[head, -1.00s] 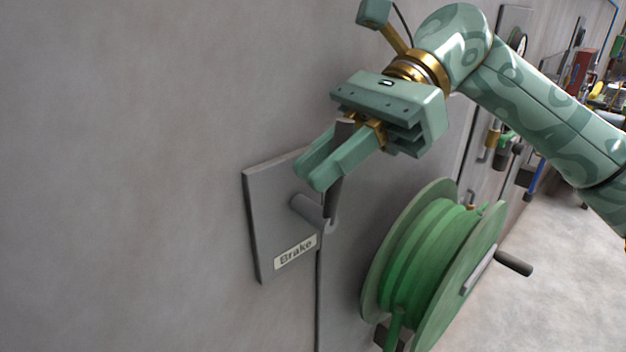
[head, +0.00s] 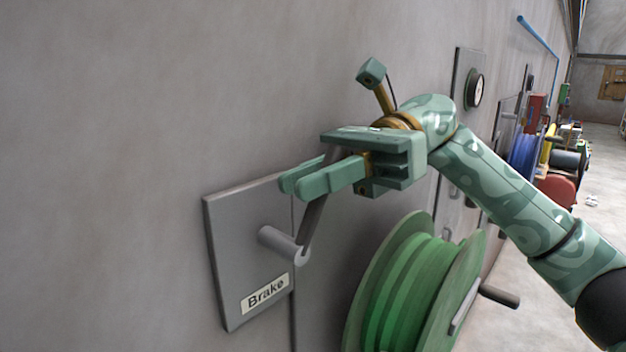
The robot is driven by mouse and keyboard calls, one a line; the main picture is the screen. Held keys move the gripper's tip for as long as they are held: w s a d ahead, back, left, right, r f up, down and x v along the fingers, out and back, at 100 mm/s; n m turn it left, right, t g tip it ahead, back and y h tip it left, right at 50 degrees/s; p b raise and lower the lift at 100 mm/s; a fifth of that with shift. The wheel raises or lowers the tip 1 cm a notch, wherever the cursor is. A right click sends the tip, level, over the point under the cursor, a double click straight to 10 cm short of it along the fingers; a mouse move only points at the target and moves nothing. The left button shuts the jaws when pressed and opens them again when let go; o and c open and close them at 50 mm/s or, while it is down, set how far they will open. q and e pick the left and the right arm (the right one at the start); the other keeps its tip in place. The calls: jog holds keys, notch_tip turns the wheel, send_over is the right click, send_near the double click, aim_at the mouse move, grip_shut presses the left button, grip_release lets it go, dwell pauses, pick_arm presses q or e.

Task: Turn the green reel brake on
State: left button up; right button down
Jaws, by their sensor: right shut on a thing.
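The brake is a grey plate (head: 228,240) on the wall with a label reading "Brake" (head: 265,293). A light grey hub sticks out of the plate, and a dark lever (head: 312,228) rises from its end, leaning up and to the right. My right gripper (head: 298,183) is shut on this lever above the hub, with its fingers pointing left. The fingers hide part of the lever; its upper end shows behind them. The green reel (head: 420,290) stands to the right of the plate, below my right arm. My left gripper is not in view.
A dark crank handle (head: 500,296) sticks out from the green reel. A round gauge (head: 475,90) is on the wall behind my right arm. Blue (head: 522,158) and red (head: 557,192) reels stand further back. The wall left of the plate is bare.

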jog(key=shift+r, duration=0.15)
jog(key=c, duration=1.4)
grip_release()
jog(key=shift+w, duration=0.1)
jog(key=p+v, duration=0.4)
jog(key=v, duration=1.2)
jog(key=shift+w+d, duration=0.2)
